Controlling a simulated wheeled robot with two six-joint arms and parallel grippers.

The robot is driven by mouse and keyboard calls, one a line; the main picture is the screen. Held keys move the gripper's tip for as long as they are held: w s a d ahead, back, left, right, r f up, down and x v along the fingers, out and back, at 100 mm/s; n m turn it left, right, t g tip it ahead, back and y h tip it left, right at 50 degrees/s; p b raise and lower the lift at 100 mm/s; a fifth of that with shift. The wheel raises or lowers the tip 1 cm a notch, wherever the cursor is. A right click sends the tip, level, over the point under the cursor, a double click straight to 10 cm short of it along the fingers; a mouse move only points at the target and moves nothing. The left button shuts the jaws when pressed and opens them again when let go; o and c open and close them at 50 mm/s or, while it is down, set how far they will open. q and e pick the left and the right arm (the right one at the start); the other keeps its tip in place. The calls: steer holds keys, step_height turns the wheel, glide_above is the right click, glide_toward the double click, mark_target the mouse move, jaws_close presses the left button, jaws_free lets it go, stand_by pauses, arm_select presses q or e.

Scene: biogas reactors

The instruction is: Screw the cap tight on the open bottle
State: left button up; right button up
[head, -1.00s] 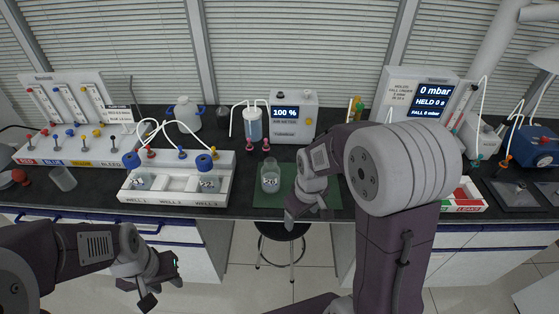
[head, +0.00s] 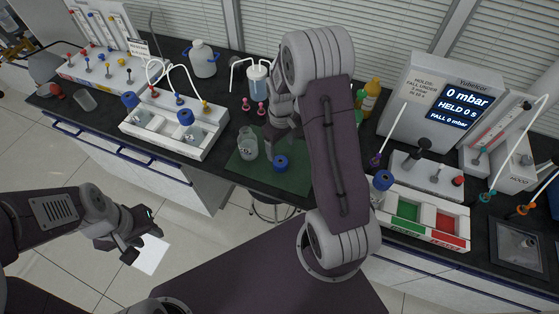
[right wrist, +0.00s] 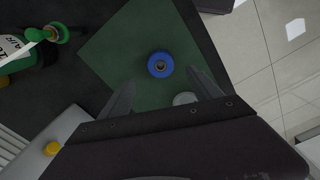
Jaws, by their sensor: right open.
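The open bottle (head: 247,145), clear glass with a label, stands upright on the green mat (head: 240,167). A blue cap (head: 281,163) lies on the mat to its right, apart from it; it also shows in the right wrist view (right wrist: 160,65). My right gripper (head: 270,137) is over the mat behind the cap, partly hidden by its own arm. In the right wrist view its fingers (right wrist: 163,92) are spread and empty, with the cap beyond them. A pale round thing (right wrist: 185,98) by one finger may be the bottle. My left gripper (head: 143,243) hangs empty in front of the bench, fingers apart.
A rack with blue-capped bottles (head: 217,139) stands left of the mat. A blue-capped bottle (head: 383,181) and a green and red tray (head: 460,243) are to the right. A pressure tester (head: 430,95) and an orange bottle (head: 371,92) stand behind.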

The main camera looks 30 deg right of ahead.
mark_target(280, 161)
steer(key=shift+s+d, duration=0.1)
step_height(280, 161, down, 3)
steer(key=shift+d+f+p, duration=0.1)
steer(key=shift+f+p, duration=0.05)
steer(key=shift+p, duration=0.15)
steer(key=shift+f, duration=0.3)
steer(key=shift+f, duration=0.2)
steer(key=f, duration=0.2)
steer(key=f+p, duration=0.1)
steer(key=f, duration=0.1)
steer(key=shift+a, duration=0.25)
steer(key=shift+f, duration=0.4)
